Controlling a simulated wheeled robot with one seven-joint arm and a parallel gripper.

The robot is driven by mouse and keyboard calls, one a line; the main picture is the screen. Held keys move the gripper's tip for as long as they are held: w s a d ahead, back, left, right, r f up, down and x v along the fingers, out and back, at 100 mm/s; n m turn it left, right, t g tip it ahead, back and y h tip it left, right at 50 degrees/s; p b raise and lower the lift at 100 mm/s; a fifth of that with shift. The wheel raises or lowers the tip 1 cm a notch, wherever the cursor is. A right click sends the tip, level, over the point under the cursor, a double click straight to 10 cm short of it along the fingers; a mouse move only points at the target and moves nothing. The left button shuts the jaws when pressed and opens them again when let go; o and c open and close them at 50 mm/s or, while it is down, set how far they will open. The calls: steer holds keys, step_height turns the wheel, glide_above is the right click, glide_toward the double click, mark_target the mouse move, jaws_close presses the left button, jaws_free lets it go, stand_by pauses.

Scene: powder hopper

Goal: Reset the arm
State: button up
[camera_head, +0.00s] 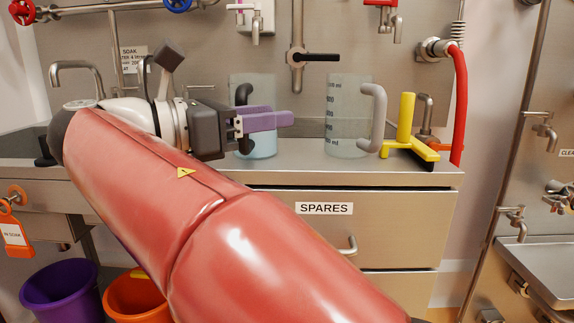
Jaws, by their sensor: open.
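My gripper (262,122) is at the end of my red arm (245,240), which reaches across the picture from the lower right to the upper left. Its purple fingers point right, over the counter. The gripper is open and I see nothing held in it. It overlaps a clear jug (262,90) with a dark handle and pale liquid behind it. I cannot tell whether the fingers touch that jug.
A second clear jug (343,117) with a grey handle stands on the steel counter (300,175). A yellow squeegee-like tool (405,128) stands right of it. A red hose (459,105) hangs at right. Purple (62,295) and orange (135,300) buckets stand low left.

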steer(key=w+d+f+m+g+y, duration=0.2)
steer(key=w+d+f+y, duration=0.15)
steer(key=d+f, duration=0.55)
steer(key=s+d+f+m+g+y, duration=0.25)
steer(key=d+f+m+y, duration=0.25)
steer(key=d+f, duration=0.55)
steer(key=s+f+m+t+y, duration=0.1)
steer(key=s+f+m+y, duration=0.6)
steer(key=s+f+m, duration=0.7)
steer(key=f+m, duration=0.1)
steer(key=m, duration=0.2)
steer(key=shift+s+a, duration=0.2)
steer(key=shift+a, duration=0.15)
